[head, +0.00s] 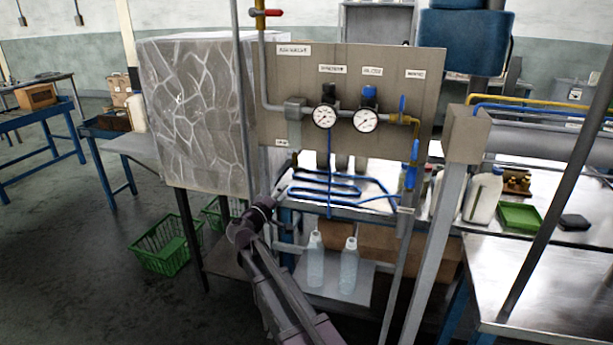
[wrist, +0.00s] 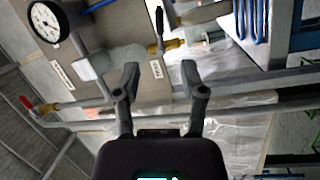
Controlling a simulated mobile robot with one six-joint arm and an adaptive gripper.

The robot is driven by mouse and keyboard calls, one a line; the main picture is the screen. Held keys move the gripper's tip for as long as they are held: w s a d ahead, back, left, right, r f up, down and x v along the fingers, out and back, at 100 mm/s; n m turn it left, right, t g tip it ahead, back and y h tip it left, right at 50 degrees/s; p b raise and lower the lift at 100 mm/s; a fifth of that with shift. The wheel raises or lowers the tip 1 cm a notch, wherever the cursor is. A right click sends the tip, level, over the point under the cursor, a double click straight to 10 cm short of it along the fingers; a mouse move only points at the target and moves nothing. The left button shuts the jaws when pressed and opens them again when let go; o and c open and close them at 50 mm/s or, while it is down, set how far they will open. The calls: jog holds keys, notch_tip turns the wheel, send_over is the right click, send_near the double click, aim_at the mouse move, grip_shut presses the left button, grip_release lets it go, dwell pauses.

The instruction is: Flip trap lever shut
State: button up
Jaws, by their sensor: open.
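In the wrist view, a small dark lever (wrist: 159,20) stands on a brass valve (wrist: 166,46), in line with a grey fitting below the panel; I take it for the trap lever. It points toward the picture's top, crosswise to the pipe line. In the head view, my arm reaches toward the panel's lower left, and the lever is not clear there.
The panel (head: 360,90) carries two round gauges (head: 324,116) and blue-handled valves at its right. A vertical pipe (head: 262,65) with a red handle (head: 268,12) runs along its left edge. Blue tubing (head: 325,193) lies below. A large pale box (head: 195,115) stands left.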

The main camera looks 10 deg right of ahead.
aim_at(307, 171)
jog(key=shift+w, duration=0.1)
dwell(0.3)
jog(key=p+x, duration=0.1)
jog(key=x, duration=1.2)
jog(key=shift+w+d+p, duration=0.2)
jog(key=shift+w+p, duration=0.1)
jog(key=shift+p, duration=0.1)
grip_shut()
